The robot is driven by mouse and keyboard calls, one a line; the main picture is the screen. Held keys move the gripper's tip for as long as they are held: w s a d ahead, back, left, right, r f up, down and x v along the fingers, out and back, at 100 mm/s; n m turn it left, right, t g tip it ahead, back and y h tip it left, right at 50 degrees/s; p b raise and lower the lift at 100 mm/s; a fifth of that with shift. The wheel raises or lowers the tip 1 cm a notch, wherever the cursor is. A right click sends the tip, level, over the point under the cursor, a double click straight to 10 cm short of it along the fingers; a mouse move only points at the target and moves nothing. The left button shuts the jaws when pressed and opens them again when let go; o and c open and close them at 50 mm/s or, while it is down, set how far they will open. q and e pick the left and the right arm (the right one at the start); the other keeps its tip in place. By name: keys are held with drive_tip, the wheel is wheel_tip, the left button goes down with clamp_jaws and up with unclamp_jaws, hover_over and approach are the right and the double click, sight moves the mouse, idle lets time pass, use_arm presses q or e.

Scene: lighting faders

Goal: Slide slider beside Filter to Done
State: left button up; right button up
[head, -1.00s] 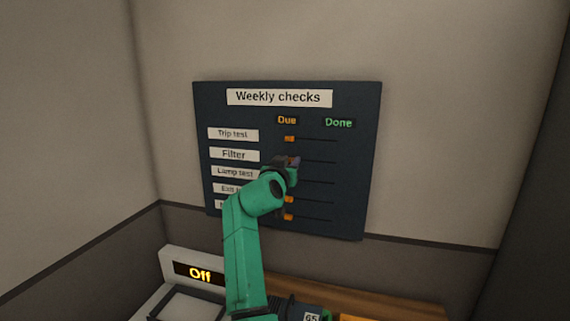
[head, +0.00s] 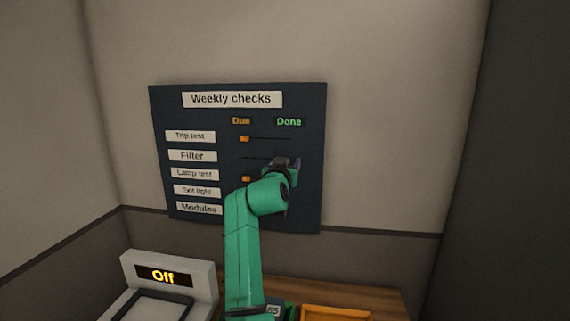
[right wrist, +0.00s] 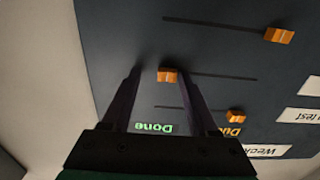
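The Filter slider (right wrist: 167,75) is an orange knob at the Done end of its slot, in line with the green Done label (right wrist: 154,128). My right gripper (head: 287,162) is at the board, level with the Filter label (head: 192,156) and below the Done label (head: 289,121). In the right wrist view its two dark fingers stand apart, one on each side of the knob. The finger on the Due side looks closer to the knob; I cannot tell whether it touches. In the head view the gripper mostly hides the knob. My left gripper is not in view.
The Trip test slider (head: 244,139) above and the Lamp test slider (head: 246,179) below are at the Due side. My right arm hides the lower sliders. A console with an Off display (head: 163,276) stands below left; an orange tray (head: 335,313) is below right.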

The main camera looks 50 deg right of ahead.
drive_tip(key=b+v, duration=0.6)
drive_tip(key=v, duration=0.8)
drive_tip(key=shift+a, duration=0.2)
drive_tip(key=shift+s, duration=0.1)
